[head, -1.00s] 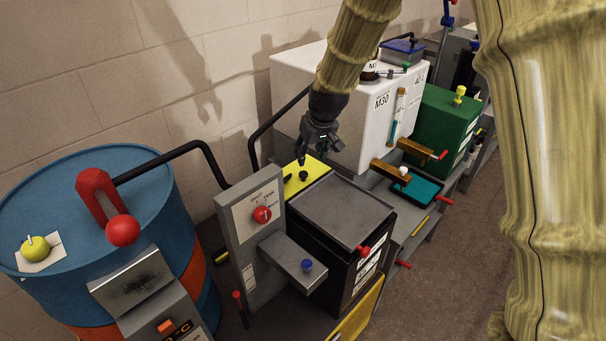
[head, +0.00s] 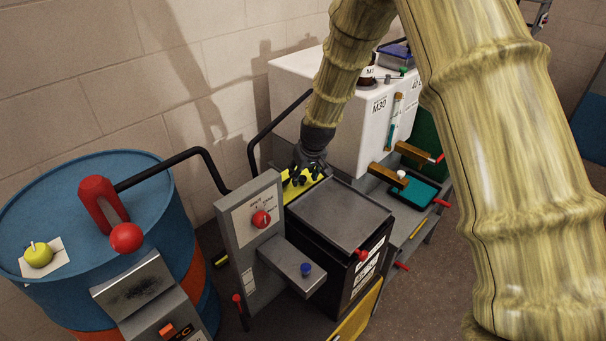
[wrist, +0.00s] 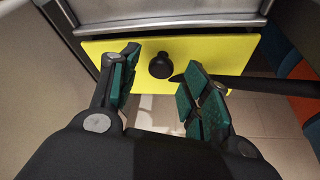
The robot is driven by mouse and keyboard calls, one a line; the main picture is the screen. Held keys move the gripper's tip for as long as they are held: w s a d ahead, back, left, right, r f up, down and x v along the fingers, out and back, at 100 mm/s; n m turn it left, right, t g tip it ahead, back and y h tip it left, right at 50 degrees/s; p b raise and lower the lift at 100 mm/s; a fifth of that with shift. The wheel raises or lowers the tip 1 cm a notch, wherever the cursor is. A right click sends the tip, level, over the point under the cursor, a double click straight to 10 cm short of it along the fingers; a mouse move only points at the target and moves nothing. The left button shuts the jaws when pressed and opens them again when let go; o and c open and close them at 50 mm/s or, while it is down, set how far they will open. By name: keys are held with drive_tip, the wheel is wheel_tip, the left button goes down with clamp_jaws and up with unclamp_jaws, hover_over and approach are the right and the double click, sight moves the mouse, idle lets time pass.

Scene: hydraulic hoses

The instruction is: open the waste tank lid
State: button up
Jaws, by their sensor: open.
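A black tank (head: 335,268) with a closed, flat grey lid (head: 340,212) stands in the middle of the head view; I cannot read its labels to confirm it as the waste tank. Along the lid's back edge lies a yellow plate (head: 318,178) with a round black knob (wrist: 160,66). My gripper (head: 298,180) is over this plate. In the wrist view my gripper (wrist: 161,76) is open, with one finger on each side of the knob and nothing held.
A grey post with a red dial (head: 261,219) stands left of the tank, beside a blue drum (head: 95,190). A white M30 tank (head: 345,115) stands close behind and right. A red knob (head: 361,255) sits at the tank's front.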

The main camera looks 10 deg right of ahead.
drive_tip(key=shift+w+f, duration=0.2)
drive_tip(key=shift+f, duration=0.35)
clamp_jaws()
drive_tip(key=shift+r, duration=0.15)
